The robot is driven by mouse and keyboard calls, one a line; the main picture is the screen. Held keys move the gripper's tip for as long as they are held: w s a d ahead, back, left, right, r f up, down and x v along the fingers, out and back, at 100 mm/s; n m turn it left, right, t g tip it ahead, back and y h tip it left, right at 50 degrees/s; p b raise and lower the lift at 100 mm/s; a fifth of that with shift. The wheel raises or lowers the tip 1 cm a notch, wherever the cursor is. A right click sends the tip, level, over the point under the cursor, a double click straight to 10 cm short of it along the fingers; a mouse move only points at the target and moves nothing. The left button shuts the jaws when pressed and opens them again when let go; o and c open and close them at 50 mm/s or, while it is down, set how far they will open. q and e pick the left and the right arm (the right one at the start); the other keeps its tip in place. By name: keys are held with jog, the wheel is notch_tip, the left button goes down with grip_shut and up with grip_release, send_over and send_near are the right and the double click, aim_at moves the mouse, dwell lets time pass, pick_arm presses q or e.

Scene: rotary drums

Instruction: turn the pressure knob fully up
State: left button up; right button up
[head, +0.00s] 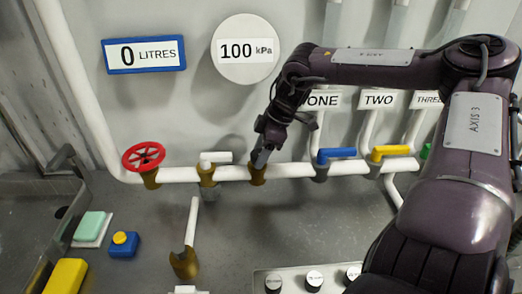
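A round white gauge (247,49) on the back wall reads 100 kPa. Below it, a brass-coloured fitting (258,177) sits on the white horizontal pipe; I take it for the pressure knob's mount. My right gripper (262,158) reaches down from the right with its tip right at the top of this fitting. It covers whatever knob is there, and I cannot tell whether its fingers are closed on it. My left gripper is not in view.
On the pipe are a red handwheel (143,156), a white lever valve (215,157), a blue lever (336,153) and a yellow lever (391,151). A blue display (144,54) reads 0 LITRES. A panel of black-and-white knobs (314,280) lies in front.

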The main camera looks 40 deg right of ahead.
jog(key=c, duration=0.7)
jog(key=shift+m, duration=0.3)
jog(key=m+t+b, duration=0.1)
jog(key=m, duration=0.1)
jog(key=shift+a+m+h+b, duration=0.1)
jog(key=shift+m+h+b, duration=0.2)
jog(key=shift+h+b, duration=0.1)
jog(key=m+h+b, duration=0.1)
jog(key=m, duration=0.2)
jog(key=m+h+b, duration=0.1)
jog(key=m, duration=0.2)
jog(key=shift+a+t+h, duration=0.15)
jog(key=shift+t+h, duration=0.15)
jog(key=shift+t, duration=0.1)
jog(key=m+b, duration=0.1)
jog(key=m, duration=0.1)
jog(key=m+h+b, duration=0.1)
jog(key=m, duration=0.1)
jog(key=shift+f+m+h+b, duration=0.1)
jog(key=shift+m+h+b, duration=0.2)
jog(key=shift+m, duration=0.1)
jog(key=shift+a+m+g+h+b, duration=0.15)
jog(key=shift+m+g+h+b, duration=0.4)
jog(key=shift+m+b, duration=1.05)
jog(key=shift+r+m, duration=0.2)
jog(key=shift+m, duration=0.1)
